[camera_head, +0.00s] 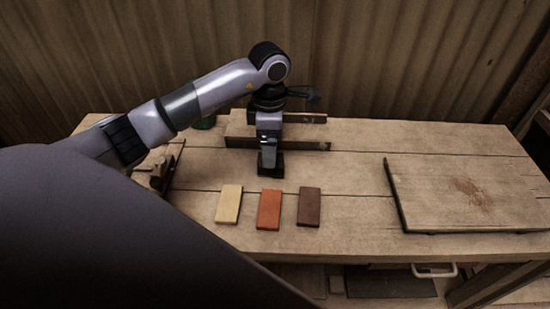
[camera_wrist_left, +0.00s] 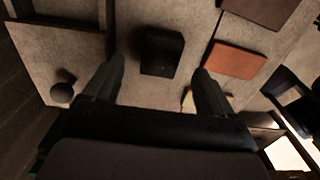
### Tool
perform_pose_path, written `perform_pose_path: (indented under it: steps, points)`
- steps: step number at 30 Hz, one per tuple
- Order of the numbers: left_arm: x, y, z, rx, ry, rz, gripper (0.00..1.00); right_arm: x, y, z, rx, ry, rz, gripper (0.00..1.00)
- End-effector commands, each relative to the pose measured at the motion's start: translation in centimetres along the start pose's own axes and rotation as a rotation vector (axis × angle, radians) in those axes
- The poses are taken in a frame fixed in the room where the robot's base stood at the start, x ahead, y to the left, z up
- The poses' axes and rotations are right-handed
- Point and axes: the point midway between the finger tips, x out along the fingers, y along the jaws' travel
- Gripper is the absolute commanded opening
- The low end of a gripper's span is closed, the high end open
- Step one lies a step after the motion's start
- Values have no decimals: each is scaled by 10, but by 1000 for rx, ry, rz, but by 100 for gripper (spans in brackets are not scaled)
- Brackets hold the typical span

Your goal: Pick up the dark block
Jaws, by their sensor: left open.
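The dark block (camera_head: 270,170) is a small black block on the wooden table, behind the row of tiles. In the left wrist view the block (camera_wrist_left: 162,52) lies between and beyond the two fingertips, apart from both. My left gripper (camera_head: 268,152) points down just above the block and hides part of it in the head view. In the left wrist view the gripper (camera_wrist_left: 160,68) is open and empty. My right gripper is in neither view.
Cream (camera_head: 228,204), orange (camera_head: 269,209) and dark brown (camera_head: 309,207) tiles lie in a row in front of the block. A dark-edged bar (camera_head: 305,145) lies behind it. A large board (camera_head: 470,195) lies at right. The table between is clear.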

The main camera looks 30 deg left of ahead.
Motion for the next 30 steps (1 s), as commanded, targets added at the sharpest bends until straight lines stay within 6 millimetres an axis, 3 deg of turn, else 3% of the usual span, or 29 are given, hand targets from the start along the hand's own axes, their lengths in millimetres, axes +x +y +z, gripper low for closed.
perform_pose_path:
  steps: [12,20,26,30]
  points:
    - [53,0,0,1,-1,-3,85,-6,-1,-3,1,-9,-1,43]
    - [56,0,0,1,-2,-1,85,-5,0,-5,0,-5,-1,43]
    - [56,0,0,1,-3,-1,29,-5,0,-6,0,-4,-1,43]
    - [56,0,0,1,-3,-1,29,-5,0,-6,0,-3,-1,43]
